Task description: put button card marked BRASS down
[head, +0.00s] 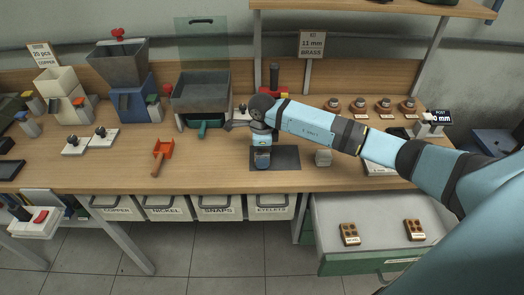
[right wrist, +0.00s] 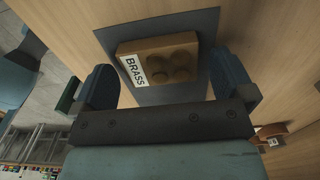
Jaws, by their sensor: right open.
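The button card marked BRASS (right wrist: 160,62) is a tan block with a white label and several dark round buttons. In the right wrist view it lies on the dark mat (right wrist: 120,30), between my right gripper's two fingers. The fingers are spread, with a visible gap on each side of the card. In the head view my right gripper (head: 262,160) points down over the left part of the mat (head: 288,160) and hides the card. My left gripper is not in view.
An open drawer (head: 325,216) below the bench holds two other button cards, one at left (head: 349,234) and one at right (head: 415,229). An orange tool (head: 163,155) lies to the left.

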